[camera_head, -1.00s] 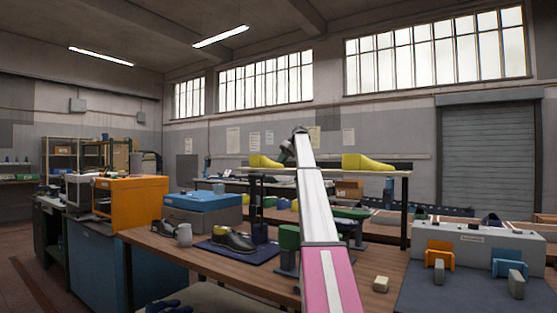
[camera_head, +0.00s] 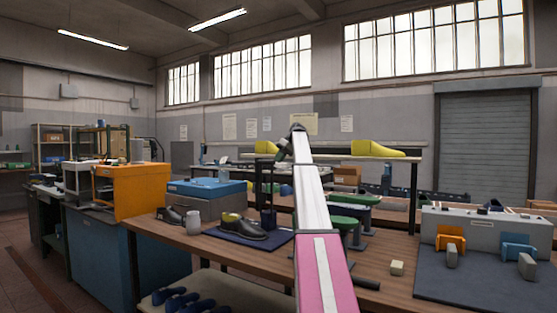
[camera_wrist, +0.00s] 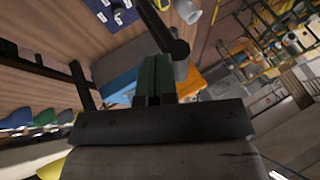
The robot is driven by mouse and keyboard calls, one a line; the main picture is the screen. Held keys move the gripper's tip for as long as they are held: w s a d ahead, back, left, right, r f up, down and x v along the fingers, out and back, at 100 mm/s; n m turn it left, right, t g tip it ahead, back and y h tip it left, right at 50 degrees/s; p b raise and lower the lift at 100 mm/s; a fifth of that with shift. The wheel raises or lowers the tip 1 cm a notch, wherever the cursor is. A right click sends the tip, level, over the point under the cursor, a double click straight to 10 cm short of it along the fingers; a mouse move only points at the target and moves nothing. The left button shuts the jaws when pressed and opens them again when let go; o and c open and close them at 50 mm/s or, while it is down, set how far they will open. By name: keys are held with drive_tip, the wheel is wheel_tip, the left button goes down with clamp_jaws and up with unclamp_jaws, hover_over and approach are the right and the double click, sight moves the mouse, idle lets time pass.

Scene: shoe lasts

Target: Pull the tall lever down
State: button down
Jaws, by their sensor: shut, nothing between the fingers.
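A dark upright post (camera_head: 267,195), which looks like the tall lever, stands on the wooden bench behind the shoe mat. In the wrist view a dark rod with a rounded end (camera_wrist: 178,48) rises toward the camera just beyond my fingertips and looks like the same part. My gripper (camera_head: 284,152) is at the far end of my arm, above and slightly right of the post. In the wrist view my gripper (camera_wrist: 157,60) has its two fingers together with nothing held. Whether they touch the rod I cannot tell.
A dark shoe (camera_head: 236,228) sits on a blue mat, with a mug (camera_head: 193,223) on its left. A blue-topped box (camera_head: 205,191) and an orange machine (camera_head: 130,191) stand left. A grey panel (camera_head: 487,231) with orange and blue brackets is right. My arm hides the bench middle.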

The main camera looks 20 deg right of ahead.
drive_tip(key=s+a+f+n+t+h, duration=0.1)
drive_tip(key=s+a+f+t+h, duration=0.25)
drive_tip(key=s+a, duration=0.5)
drive_tip(key=s+a+f+n+t+h, duration=0.1)
drive_tip(key=s+a+f+t+h, duration=0.2)
drive_tip(key=s+a, duration=0.55)
drive_tip(key=s+a+f+t+h, duration=0.1)
drive_tip(key=a+f, duration=0.2)
drive_tip(key=f, duration=0.4)
drive_tip(key=s+a+f+n+t+h, duration=0.1)
drive_tip(key=a+f+h, duration=0.1)
drive_tip(key=f, duration=0.6)
drive_tip(key=s+a+f+n+t+h, duration=0.1)
drive_tip(key=a+f+t+h, duration=0.1)
drive_tip(key=a+f, duration=0.2)
drive_tip(key=shift+s+a+f, duration=0.25)
drive_tip(key=shift+s+f, duration=0.15)
drive_tip(key=shift+f, duration=1.35)
